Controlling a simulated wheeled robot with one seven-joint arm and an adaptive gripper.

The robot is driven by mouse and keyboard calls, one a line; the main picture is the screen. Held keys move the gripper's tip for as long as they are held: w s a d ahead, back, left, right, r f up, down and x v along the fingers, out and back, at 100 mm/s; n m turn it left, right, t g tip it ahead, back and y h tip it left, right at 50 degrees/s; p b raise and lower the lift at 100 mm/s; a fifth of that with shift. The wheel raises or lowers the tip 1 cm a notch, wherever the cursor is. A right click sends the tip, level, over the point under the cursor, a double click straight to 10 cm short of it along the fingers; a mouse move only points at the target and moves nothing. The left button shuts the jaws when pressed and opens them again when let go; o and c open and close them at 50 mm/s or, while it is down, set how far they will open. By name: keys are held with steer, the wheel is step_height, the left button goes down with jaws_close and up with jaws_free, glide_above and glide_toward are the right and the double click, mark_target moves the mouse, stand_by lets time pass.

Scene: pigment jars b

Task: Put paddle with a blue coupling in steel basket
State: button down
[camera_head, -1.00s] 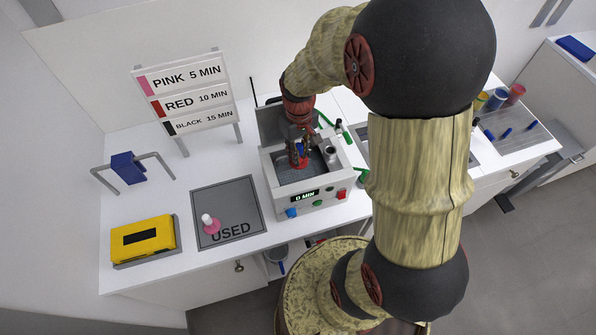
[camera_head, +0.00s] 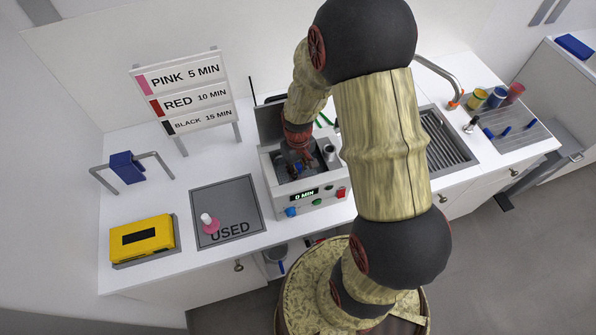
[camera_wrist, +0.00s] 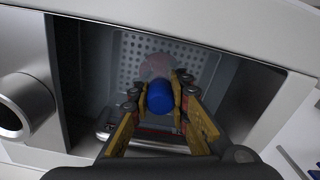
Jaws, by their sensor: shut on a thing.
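My gripper (camera_wrist: 160,100) is shut on the blue coupling (camera_wrist: 161,97) of a paddle, seen in the wrist view. A pale pinkish rounded part (camera_wrist: 154,66) shows just past the coupling; most of the paddle is hidden behind it and my fingers. The perforated steel basket (camera_wrist: 203,62) lies behind and around the held paddle, inside the machine's well. I cannot tell whether the paddle touches the basket floor. In the head view my gripper (camera_head: 297,168) reaches down into the open machine (camera_head: 318,208), and my wrist hides part of the basket.
A round metal cup (camera_wrist: 22,105) stands beside the well. The machine's lid (camera_head: 269,122) is raised behind. A grey USED mat (camera_head: 236,200) with a pink-based item (camera_head: 209,224) and a yellow timer box (camera_head: 143,240) lie left. A sink (camera_head: 448,140) is right.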

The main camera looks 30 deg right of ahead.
steer(key=shift+f, duration=0.2)
steer(key=c, duration=1.7)
jaws_free()
steer(key=shift+r, duration=0.1)
step_height(320, 180, up, 12)
steer(key=shift+r, duration=0.1)
steer(key=s+a+r+t, duration=0.2)
steer(key=s+a+r, duration=0.1)
steer(key=r, duration=0.4)
steer(key=s+a+r+t, duration=0.1)
steer(key=s+a+r, duration=0.3)
steer(key=r, duration=0.3)
steer(key=s+a+r+t, duration=0.2)
steer(key=s+a+r, duration=0.2)
steer(key=r, duration=0.3)
steer(key=shift+s+a+r+t, duration=0.15)
steer(key=shift+s+r, duration=0.05)
steer(key=shift+s, duration=0.15)
steer(key=shift+s+a+r+t, duration=0.1)
steer(key=shift+s+r+t, duration=0.1)
steer(key=shift+s, duration=0.15)
